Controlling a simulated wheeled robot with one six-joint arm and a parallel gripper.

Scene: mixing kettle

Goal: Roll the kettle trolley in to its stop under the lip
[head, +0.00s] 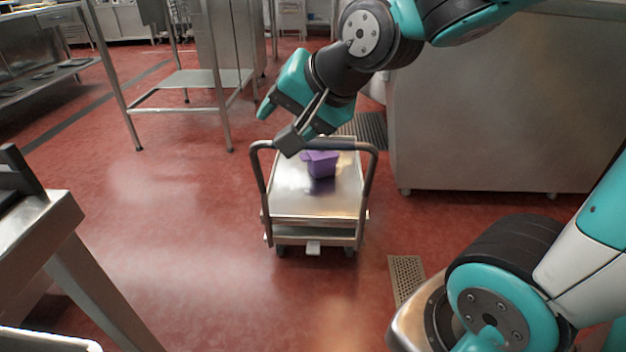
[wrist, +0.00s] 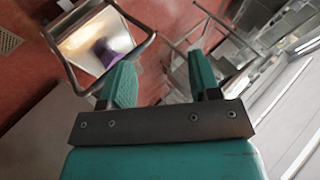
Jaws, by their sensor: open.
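The kettle trolley (head: 317,200) is a low steel cart with a dark push handle (head: 262,143) at its near end. It stands on the red floor in the middle of the head view. A purple tub (head: 322,168) sits on its deck. In the wrist view the trolley (wrist: 85,48) is at the upper left, with the tub (wrist: 103,50) on it. My gripper (head: 277,125) is above the handle's left side in the head view. Its two teal fingers (wrist: 163,80) are apart with nothing seen between them. I cannot tell whether it touches the handle. The lip and the stop are not clearly seen.
A large steel unit (head: 500,110) stands right of the trolley. A dark floor grate (head: 367,130) lies behind the trolley and a small drain (head: 407,275) at its near right. A steel frame table (head: 195,78) is at the back left. Open floor lies left of the trolley.

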